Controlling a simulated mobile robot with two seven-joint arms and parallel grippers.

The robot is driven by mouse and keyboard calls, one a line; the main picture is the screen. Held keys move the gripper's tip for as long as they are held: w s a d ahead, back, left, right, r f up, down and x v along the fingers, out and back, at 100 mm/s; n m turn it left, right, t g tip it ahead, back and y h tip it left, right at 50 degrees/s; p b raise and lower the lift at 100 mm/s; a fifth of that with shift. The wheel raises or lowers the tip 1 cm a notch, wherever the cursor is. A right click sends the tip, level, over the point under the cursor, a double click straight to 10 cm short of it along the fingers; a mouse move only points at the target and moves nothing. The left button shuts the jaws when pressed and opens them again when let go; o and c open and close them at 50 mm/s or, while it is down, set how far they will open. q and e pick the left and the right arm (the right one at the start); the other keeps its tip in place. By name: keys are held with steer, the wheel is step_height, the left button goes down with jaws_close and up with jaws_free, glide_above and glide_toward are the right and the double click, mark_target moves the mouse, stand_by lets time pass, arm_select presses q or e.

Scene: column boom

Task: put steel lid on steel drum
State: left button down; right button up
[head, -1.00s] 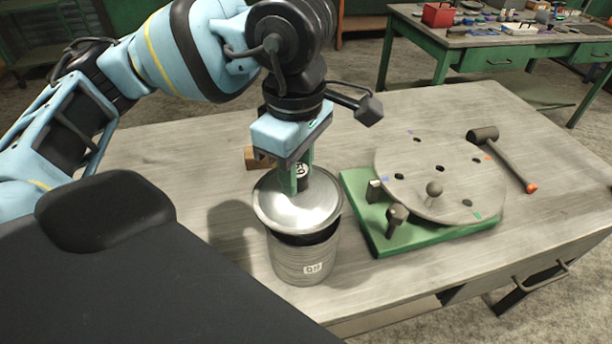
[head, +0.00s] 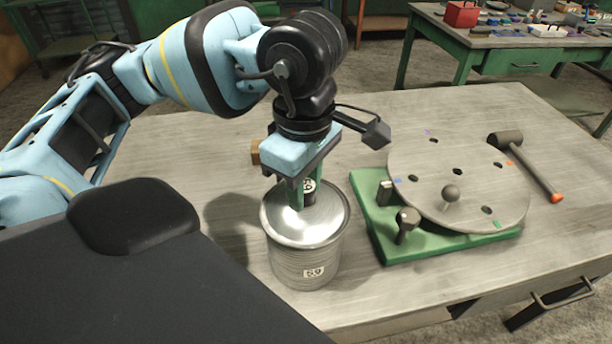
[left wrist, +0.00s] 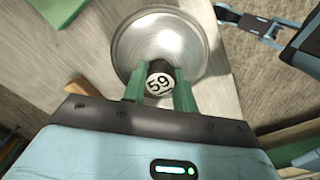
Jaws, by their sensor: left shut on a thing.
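The steel lid (head: 322,223) is a shiny round disc with a dark knob marked 59. It sits at the top of the steel drum (head: 295,262), a grey cylinder with a 59 label, and no dark gap shows between them. My left gripper (head: 304,192) is above the lid, its green fingers shut on the knob. In the left wrist view the lid (left wrist: 135,45) spreads out beyond the fingers and hides the drum. My right gripper is in neither view.
A green base (head: 385,235) with a round holed plate (head: 455,185) stands right of the drum. A hammer (head: 530,168) lies beyond it. A wooden block (head: 256,152) is behind my gripper. The bench front (head: 350,318) is close to the drum.

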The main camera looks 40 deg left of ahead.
arm_select(q)
steer(key=c, duration=1.4)
jaws_free()
steer(key=shift+o, duration=1.4)
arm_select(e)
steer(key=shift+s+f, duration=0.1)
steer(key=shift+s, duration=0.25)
arm_select(q)
steer(key=shift+r, duration=0.15)
steer(key=shift+r, duration=0.35)
step_height(320, 180, up, 12)
steer(key=shift+r+p, duration=0.15)
steer(key=shift+p, duration=0.7)
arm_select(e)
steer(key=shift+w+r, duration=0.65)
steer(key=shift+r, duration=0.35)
